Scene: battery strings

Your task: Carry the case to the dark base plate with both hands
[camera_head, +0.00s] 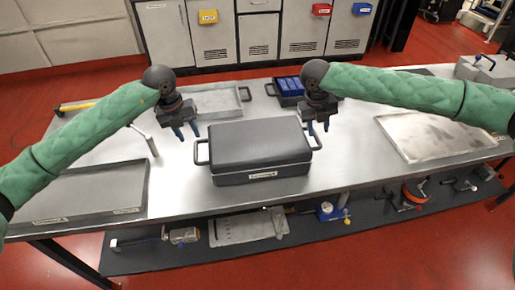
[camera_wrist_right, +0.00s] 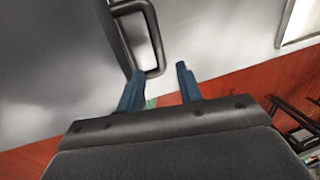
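The dark grey case (camera_head: 258,150) stands closed at the middle of the metal table, with a loop handle on each side. My left gripper (camera_head: 188,132) is open and empty, above and just left of the case's left handle (camera_head: 200,152). My right gripper (camera_head: 318,127) is open and empty, above the right handle (camera_head: 316,140). In the right wrist view the right handle (camera_wrist_right: 154,40) lies beyond the spread fingertips (camera_wrist_right: 160,75), not between them. A dark grey rimmed plate (camera_head: 90,188) lies at the left front; I cannot tell if it is the base plate.
A light metal plate (camera_head: 440,135) lies at the right. A grey tray (camera_head: 215,100) and a blue-filled bin (camera_head: 288,88) stand behind the case. A small metal tool (camera_head: 148,140) is left of the case. A lower shelf (camera_head: 150,256) holds several tools.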

